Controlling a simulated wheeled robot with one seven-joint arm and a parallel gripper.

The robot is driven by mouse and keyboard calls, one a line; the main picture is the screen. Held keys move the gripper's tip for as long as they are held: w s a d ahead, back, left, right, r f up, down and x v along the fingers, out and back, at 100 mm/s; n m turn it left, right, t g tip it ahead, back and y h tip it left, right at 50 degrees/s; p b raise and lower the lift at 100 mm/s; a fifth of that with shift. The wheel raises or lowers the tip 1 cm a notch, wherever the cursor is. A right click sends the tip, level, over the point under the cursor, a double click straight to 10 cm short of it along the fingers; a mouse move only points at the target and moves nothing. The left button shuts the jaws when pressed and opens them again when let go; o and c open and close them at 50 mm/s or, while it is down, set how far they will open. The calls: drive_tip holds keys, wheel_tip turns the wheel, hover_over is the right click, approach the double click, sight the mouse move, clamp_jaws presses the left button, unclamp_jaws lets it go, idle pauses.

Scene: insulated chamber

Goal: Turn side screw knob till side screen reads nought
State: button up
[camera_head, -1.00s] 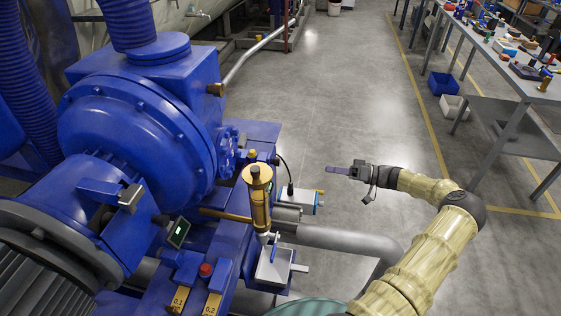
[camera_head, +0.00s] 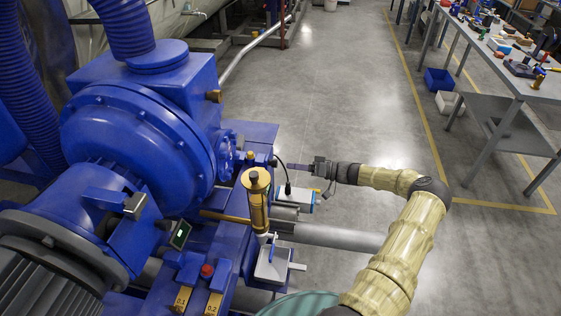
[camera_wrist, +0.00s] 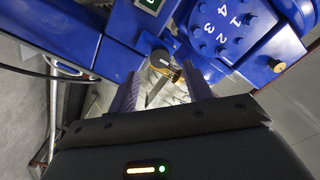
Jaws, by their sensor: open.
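My gripper (camera_head: 285,163) reaches in from the right, near the blue machine's right side. In the wrist view its two fingers (camera_wrist: 160,84) are apart, with nothing held between them. A round brass-and-grey knob (camera_wrist: 160,59) shows just beyond the gap between the fingers, apart from them; I take it for the side screw knob. A small green-lit screen (camera_wrist: 151,4) is cut off at the top of the wrist view, and its reading is not legible. Another small screen (camera_head: 180,234) on the machine's near side is also too small to read.
The blue machine (camera_head: 135,140) fills the left. A brass cylinder (camera_head: 257,200) stands upright near the gripper, with a grey pipe (camera_head: 335,237) below. A numbered blue flange (camera_wrist: 222,32) is close to the right finger. A workbench (camera_head: 500,55) stands right; the floor between is clear.

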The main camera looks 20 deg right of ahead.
sight(277, 163)
drive_tip(key=p+x, duration=0.1)
drive_tip(key=x, duration=0.4)
drive_tip(key=shift+w+a, duration=0.2)
drive_tip(key=shift+a, duration=0.05)
drive_tip(key=c, duration=1)
